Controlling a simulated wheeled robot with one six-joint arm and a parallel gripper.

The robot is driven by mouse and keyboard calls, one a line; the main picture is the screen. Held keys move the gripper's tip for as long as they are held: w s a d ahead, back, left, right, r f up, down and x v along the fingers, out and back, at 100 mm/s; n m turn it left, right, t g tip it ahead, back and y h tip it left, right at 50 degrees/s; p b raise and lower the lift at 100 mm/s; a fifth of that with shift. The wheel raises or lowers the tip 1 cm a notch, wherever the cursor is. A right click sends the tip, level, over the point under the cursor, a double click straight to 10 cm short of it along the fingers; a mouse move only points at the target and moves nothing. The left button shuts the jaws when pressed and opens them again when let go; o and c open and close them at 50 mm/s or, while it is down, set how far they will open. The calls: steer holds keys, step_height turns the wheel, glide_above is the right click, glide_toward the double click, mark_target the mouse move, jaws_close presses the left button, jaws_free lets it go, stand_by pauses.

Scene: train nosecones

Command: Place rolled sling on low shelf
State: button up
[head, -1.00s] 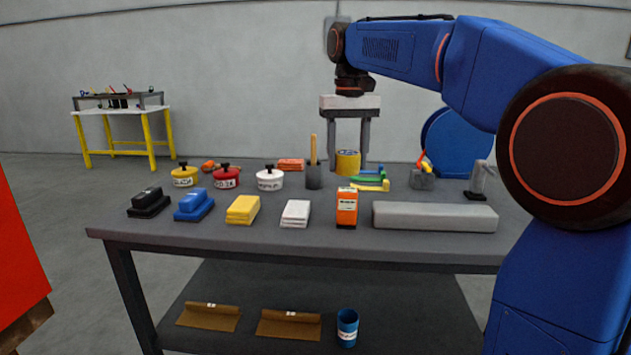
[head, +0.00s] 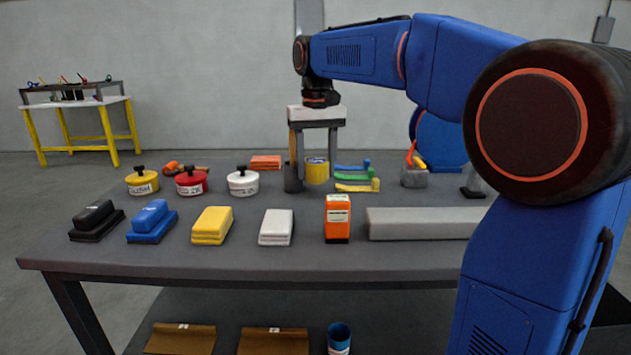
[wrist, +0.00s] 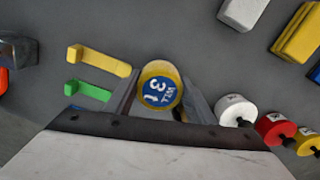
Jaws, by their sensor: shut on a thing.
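The rolled sling is a yellow roll (head: 317,172) with a blue label on its end. In the wrist view the rolled sling (wrist: 158,87) sits between the two grey fingers, its label facing the camera. My gripper (head: 314,165) is shut on it, fingers pointing down, over the back middle of the table. I cannot tell whether the sling is clear of the tabletop. The low shelf (head: 385,325) is the dark board under the table. Only its back part shows at the bottom of the head view.
Brown folded sheets (head: 180,340) and a blue cup (head: 339,336) are on the shelf. The grey tabletop (head: 230,262) carries brushes, pads, lidded pots, an orange box (head: 338,218) and a long grey block (head: 415,223). A dark cup (head: 293,178) stands close to my gripper.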

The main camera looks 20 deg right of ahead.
mark_target(316, 180)
steer(key=shift+f, duration=2)
steer(key=o, duration=0.8)
steer(key=shift+f, duration=0.15)
steer(key=o, duration=0.4)
